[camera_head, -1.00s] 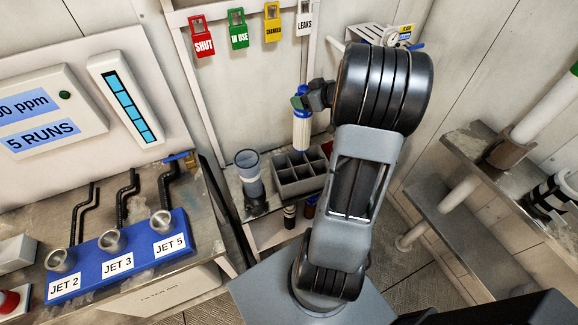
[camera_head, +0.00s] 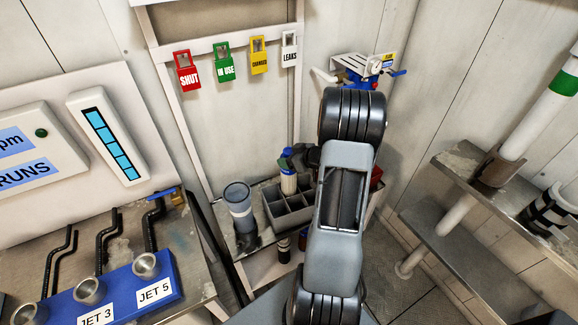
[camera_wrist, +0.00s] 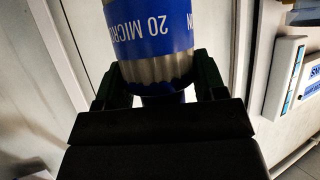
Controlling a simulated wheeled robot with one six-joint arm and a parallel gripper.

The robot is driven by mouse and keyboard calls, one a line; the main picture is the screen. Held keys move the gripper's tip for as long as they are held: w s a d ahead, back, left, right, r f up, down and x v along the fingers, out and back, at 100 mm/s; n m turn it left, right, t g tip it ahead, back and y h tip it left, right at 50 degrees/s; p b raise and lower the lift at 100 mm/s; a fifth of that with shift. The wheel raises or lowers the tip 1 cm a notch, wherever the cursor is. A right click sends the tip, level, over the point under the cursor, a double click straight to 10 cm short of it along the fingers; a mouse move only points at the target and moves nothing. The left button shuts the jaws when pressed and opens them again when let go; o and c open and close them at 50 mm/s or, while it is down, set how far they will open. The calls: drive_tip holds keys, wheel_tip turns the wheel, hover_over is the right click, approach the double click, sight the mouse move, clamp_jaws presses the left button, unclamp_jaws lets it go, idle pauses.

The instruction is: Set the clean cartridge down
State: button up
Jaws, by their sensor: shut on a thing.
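The clean cartridge (camera_head: 288,180) is white with a blue end cap. It is upright at the back of the grey divided crate (camera_head: 271,218), its lower end at or just behind the crate's rim; I cannot tell whether it rests on anything. My gripper (camera_head: 291,157) is shut on its top end and is partly hidden behind my arm. In the wrist view the cartridge (camera_wrist: 150,35) shows a blue band reading "20 MICRO" and a pale pleated part, between the two fingers of my gripper (camera_wrist: 153,88).
A grey-blue cylindrical housing (camera_head: 238,207) stands left of the crate on the small shelf. Coloured tags (camera_head: 223,62) hang on the rail above. A blue jet block (camera_head: 118,297) is at the lower left. Metal shelves (camera_head: 455,235) with pipes stand to the right.

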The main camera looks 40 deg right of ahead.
sight(289, 176)
drive_tip(key=shift+f, duration=1.9)
drive_tip(key=o, duration=1.3)
drive_tip(key=shift+b, duration=0.3)
drive_tip(key=shift+c, duration=0.2)
